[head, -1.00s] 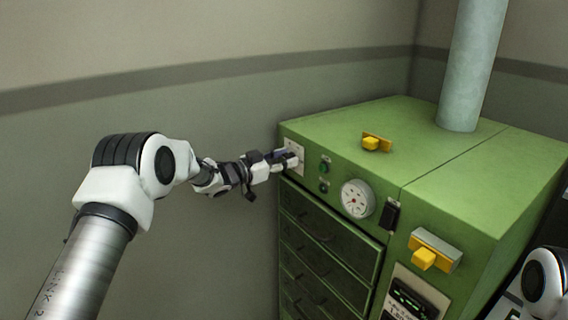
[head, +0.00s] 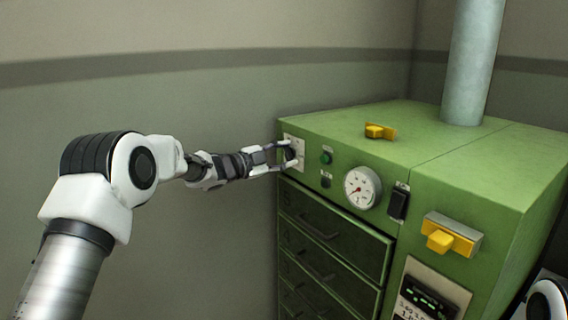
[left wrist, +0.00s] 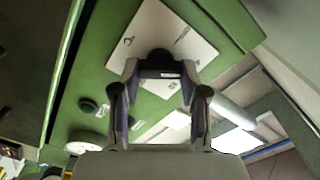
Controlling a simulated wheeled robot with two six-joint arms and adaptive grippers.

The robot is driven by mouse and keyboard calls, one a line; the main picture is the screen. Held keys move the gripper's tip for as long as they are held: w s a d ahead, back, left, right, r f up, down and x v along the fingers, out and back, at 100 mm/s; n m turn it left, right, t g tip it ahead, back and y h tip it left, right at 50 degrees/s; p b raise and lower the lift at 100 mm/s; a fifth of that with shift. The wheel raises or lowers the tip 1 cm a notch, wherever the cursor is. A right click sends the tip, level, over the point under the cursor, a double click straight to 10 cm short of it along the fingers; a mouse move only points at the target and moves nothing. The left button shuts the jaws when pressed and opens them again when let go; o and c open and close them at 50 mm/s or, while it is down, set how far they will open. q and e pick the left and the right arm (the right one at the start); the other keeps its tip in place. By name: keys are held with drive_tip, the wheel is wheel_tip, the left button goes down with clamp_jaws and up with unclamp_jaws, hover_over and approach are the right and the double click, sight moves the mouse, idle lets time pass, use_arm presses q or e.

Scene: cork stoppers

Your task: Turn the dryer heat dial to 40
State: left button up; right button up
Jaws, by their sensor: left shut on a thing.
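The heat dial is a dark round knob (head: 291,155) on a white plate (head: 300,143) at the upper left of the green dryer's front. My left gripper (head: 288,155) reaches it from the left and is shut on the knob, one finger on each side. In the left wrist view the knob (left wrist: 159,56) sits between the fingertips (left wrist: 160,69), over the white plate (left wrist: 186,40). A few marks show on the plate, but I cannot read them or the dial's setting. My right gripper is out of view.
The green dryer (head: 400,150) has a round gauge (head: 361,188), a green button (head: 326,157) and a black switch (head: 398,203) right of the dial. Drawers (head: 320,232) lie below. Yellow pieces (head: 380,131) are on top and front (head: 441,241). A pipe (head: 472,65) rises behind.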

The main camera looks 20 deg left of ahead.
use_arm(q)
drive_tip(key=shift+f+m, duration=0.15)
drive_tip(key=shift+m, duration=0.25)
drive_tip(key=shift+b, duration=0.3)
drive_tip(key=o, duration=1)
drive_tip(key=shift+o, duration=0.7)
drive_tip(key=shift+w, duration=0.15)
drive_tip(key=shift+s+a, duration=0.2)
drive_tip(key=shift+s, duration=0.05)
drive_tip(key=v, duration=1.1)
drive_tip(key=shift+s, duration=0.15)
drive_tip(key=shift+a, duration=0.15)
